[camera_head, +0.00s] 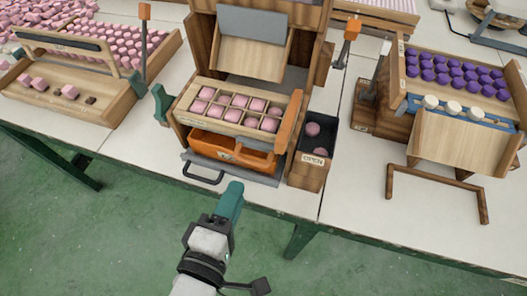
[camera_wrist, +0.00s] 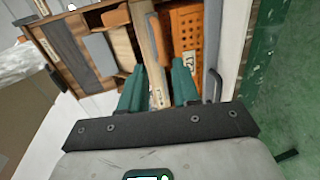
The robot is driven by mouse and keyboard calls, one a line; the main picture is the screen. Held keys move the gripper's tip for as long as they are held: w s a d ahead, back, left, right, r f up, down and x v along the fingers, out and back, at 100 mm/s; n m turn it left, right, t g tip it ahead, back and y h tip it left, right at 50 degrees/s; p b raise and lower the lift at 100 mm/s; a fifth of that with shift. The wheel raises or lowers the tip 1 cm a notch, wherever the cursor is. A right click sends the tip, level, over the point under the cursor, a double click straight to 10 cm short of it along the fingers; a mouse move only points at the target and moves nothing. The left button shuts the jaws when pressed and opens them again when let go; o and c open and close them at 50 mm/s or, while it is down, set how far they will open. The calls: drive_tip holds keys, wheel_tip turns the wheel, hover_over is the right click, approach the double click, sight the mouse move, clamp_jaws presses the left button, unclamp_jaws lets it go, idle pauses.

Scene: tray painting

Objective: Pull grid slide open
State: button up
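A wooden tray with a grid of pink pieces (camera_head: 222,127) sits at the front of the wooden station. An orange slide (camera_head: 235,149) lies under it, over a grey plate with a dark loop handle (camera_head: 203,176). In the wrist view the orange part (camera_wrist: 188,32) shows holes in a grid, and the handle (camera_wrist: 212,86) is to the right of my fingers. My gripper (camera_head: 233,190) has teal fingers and is in front of the station, just right of the handle. In the wrist view my gripper (camera_wrist: 158,82) has its fingers apart, with nothing held.
A black bin labelled OPEN (camera_head: 313,168) with pink pieces stands right of the station. A wooden tray of pink pieces (camera_head: 120,112) is at left. A rack of purple pieces (camera_head: 405,100) is at right. Green floor (camera_head: 120,225) is open in front of the white table (camera_head: 345,205).

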sight(251, 164)
drive_tip(key=x, duration=1)
drive_tip(key=shift+c, duration=0.2)
drive_tip(key=shift+s, duration=0.1)
clamp_jaws()
